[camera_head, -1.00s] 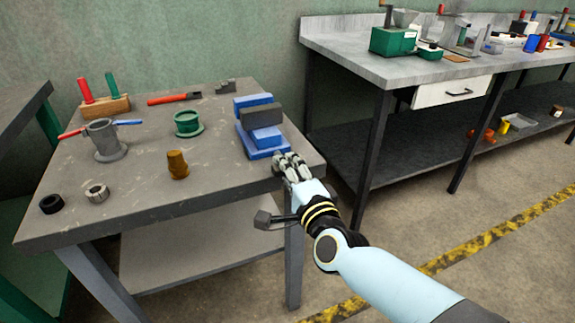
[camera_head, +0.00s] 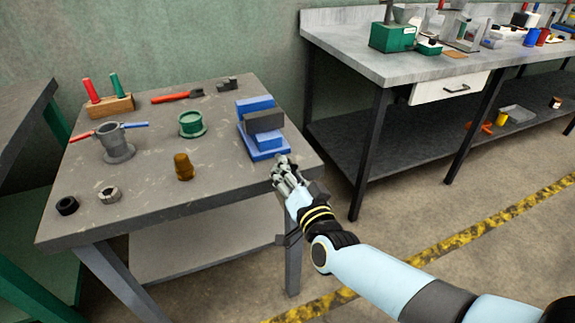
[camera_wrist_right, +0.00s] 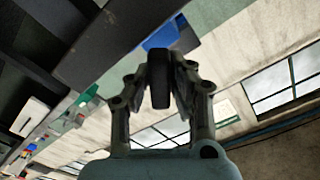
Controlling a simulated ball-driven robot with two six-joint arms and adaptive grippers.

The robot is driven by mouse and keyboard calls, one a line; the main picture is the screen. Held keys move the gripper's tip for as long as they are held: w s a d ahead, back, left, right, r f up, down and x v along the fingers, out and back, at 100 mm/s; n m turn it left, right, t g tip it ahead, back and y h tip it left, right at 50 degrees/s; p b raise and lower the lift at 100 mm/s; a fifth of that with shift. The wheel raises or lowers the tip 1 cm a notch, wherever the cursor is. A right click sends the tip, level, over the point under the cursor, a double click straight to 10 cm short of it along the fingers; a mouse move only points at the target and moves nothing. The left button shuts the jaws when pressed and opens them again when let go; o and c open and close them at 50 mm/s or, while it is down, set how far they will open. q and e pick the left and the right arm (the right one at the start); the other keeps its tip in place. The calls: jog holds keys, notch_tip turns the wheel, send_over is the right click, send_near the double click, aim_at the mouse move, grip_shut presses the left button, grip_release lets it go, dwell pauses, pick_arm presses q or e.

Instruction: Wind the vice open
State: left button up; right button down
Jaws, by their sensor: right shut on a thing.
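The blue vice (camera_head: 268,153) with a grey jaw block (camera_head: 264,122) sits at the right front corner of the grey bench (camera_head: 225,165). My right gripper (camera_head: 283,168) is at the vice's front, by the bench edge. In the right wrist view its fingers (camera_wrist_right: 157,85) are shut on a dark handle piece (camera_wrist_right: 158,70), with part of the blue vice (camera_wrist_right: 166,34) beyond. Dark parts of the crank show on both sides of my wrist in the head view; the fingers hide the rest. My left gripper is out of view.
A second bench (camera_head: 345,50) stands at the right.

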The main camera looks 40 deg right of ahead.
jog(key=n+p, duration=0.2)
jog(key=n, duration=0.4)
jog(key=n+p, duration=0.2)
jog(key=n, duration=0.4)
jog(key=shift+f+n, duration=0.1)
jog(key=shift+n, duration=0.3)
jog(key=n+p, duration=0.1)
jog(key=n, duration=0.5)
jog(key=n+p, duration=0.1)
jog(key=n, duration=0.5)
jog(key=shift+a+f, duration=0.1)
jog(key=shift+n, duration=0.4)
jog(key=c, duration=1.5)
grip_release()
jog(key=shift+s, duration=0.1)
